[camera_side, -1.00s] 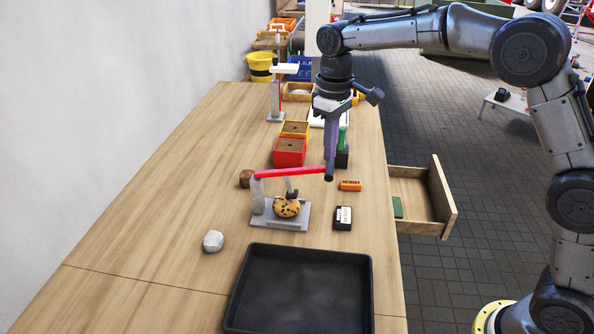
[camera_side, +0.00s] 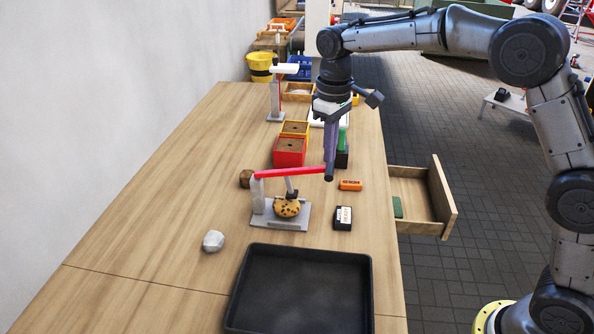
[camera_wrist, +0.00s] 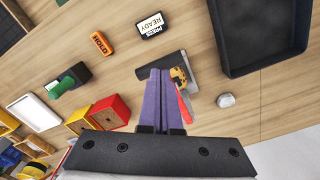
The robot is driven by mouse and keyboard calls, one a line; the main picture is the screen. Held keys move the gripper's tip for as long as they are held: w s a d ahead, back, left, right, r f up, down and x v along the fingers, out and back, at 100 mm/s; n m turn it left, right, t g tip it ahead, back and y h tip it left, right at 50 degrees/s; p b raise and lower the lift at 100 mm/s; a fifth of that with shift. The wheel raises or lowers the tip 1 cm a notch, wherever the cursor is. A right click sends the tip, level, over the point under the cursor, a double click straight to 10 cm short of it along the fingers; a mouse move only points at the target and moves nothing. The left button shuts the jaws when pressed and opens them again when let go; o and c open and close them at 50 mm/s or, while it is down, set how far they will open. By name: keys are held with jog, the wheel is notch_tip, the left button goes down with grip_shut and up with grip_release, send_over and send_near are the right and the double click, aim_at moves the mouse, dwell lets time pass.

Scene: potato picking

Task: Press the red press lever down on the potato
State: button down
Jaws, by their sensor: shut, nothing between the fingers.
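The red press lever (camera_side: 290,173) runs nearly level from its grey post to a dark grip at its right end. The spotted brown potato (camera_side: 286,207) sits on the grey press base (camera_side: 292,223), with the dark presser foot just above or touching its top; I cannot tell which. My gripper (camera_side: 329,166) is shut and empty, its purple fingers pointing down at the lever's right end. In the wrist view, the shut fingers (camera_wrist: 160,75) partly cover the press, and the potato (camera_wrist: 178,75) and a bit of red lever (camera_wrist: 184,104) show beside them.
A black tray (camera_side: 302,249) lies in front of the press. A black "READY" block (camera_side: 343,218), an orange block (camera_side: 350,185) and an open drawer (camera_side: 446,195) are to the right. A grey stone (camera_side: 213,241) lies left. Red and yellow boxes (camera_side: 289,158) stand behind.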

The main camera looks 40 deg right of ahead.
aim_at(329, 168)
jog(key=shift+f, duration=2.45)
dwell(0.6)
jog(key=shift+r, duration=4.65)
jog(key=shift+d, duration=0.1)
